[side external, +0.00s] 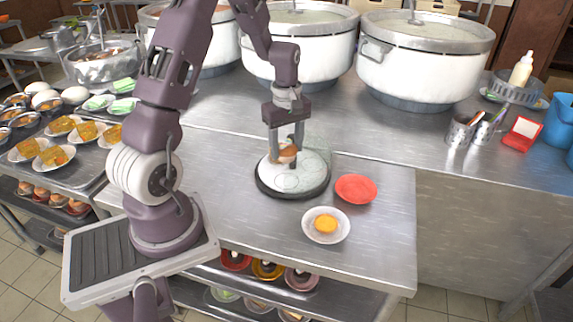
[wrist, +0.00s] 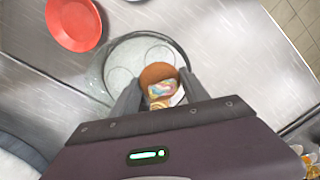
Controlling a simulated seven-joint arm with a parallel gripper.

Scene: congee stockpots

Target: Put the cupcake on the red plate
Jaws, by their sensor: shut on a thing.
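The cupcake (wrist: 159,82) is brown with a multicoloured part, and sits between the fingers of my gripper (wrist: 157,92) in the wrist view. In the side view my gripper (side external: 288,148) points down and is shut on the cupcake (side external: 286,153), over a round dish (side external: 302,185) with a dark rim and a clear cover-like shape. I cannot tell whether the cupcake touches the dish. The red plate (side external: 356,188) lies empty on the steel table, right of the dish. In the wrist view the red plate (wrist: 74,22) is at the upper left.
A white plate with a round yellow item (side external: 326,224) stands in front of the red plate. Large white stockpots (side external: 420,65) stand behind. Metal cups (side external: 460,131) and a red box (side external: 522,133) are at the right. The steel table right of the red plate is clear.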

